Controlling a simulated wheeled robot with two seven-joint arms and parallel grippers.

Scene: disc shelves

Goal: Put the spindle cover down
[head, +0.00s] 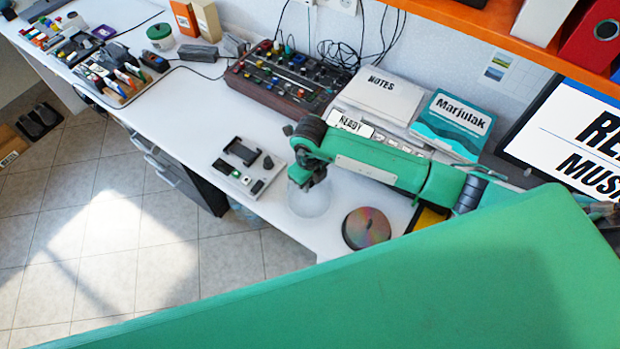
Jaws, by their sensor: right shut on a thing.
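The spindle cover (311,203) is a clear, faintly visible dome over the white desk, near its front edge. My right gripper (308,184) is above it, pointing down, shut on its top. I cannot tell whether the cover's bottom touches the desk. A disc stack (366,229) with a shiny rainbow top disc sits on the desk to the right of the cover, apart from it. My left gripper is not in view.
A grey device with black parts (245,165) lies just left of the cover. Behind are a mixer (285,80), a NOTES box (378,95) and a Marjulak book (452,122). A monitor (575,140) stands at right. The desk's front edge is close. Free desk lies left of the device.

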